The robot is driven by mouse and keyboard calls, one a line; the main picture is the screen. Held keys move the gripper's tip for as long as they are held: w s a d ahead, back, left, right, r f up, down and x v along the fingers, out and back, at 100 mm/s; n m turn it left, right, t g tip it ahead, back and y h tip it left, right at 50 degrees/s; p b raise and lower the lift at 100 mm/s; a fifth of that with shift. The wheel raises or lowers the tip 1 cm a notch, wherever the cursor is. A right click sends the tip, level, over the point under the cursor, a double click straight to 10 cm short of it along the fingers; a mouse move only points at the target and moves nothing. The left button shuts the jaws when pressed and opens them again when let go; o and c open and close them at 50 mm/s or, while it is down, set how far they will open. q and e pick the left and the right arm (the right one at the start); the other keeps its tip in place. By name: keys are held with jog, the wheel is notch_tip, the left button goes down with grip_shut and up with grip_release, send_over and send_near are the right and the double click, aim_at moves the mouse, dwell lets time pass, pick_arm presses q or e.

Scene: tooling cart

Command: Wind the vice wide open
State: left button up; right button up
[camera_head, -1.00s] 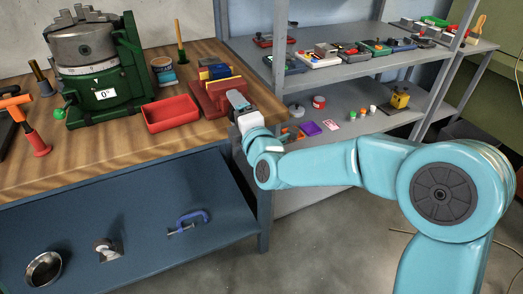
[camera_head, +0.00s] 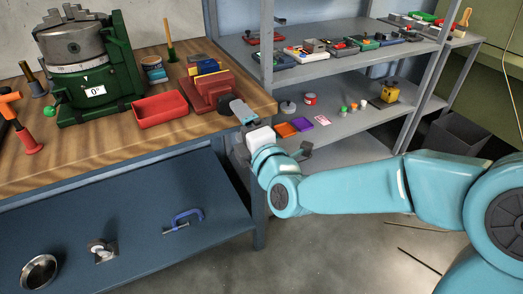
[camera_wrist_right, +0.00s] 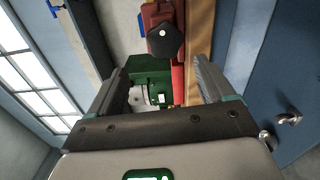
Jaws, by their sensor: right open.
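The red vice (camera_head: 212,92) stands near the right end of the wooden bench top. In the right wrist view its red body (camera_wrist_right: 160,12) is at the top, with a dark knob-like part (camera_wrist_right: 166,40) on its near end. How far its jaws are apart I cannot tell. My right gripper (camera_head: 272,126) is just off the bench's right end, apart from the vice. In the wrist view the right gripper (camera_wrist_right: 160,74) has its two fingers wide apart with nothing between them in contact. My left gripper is not in view.
A red tray (camera_head: 160,110) and a green rotary table (camera_head: 85,65) stand left of the vice. A grey shelf unit (camera_head: 335,68) with small items stands at the right. Open floor lies in front.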

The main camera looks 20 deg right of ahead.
jog(key=s, duration=0.8)
jog(key=shift+s+f+b, duration=0.15)
jog(key=shift+f+b, duration=0.05)
jog(key=shift+b, duration=0.25)
jog(key=shift+d, duration=0.1)
dwell(0.4)
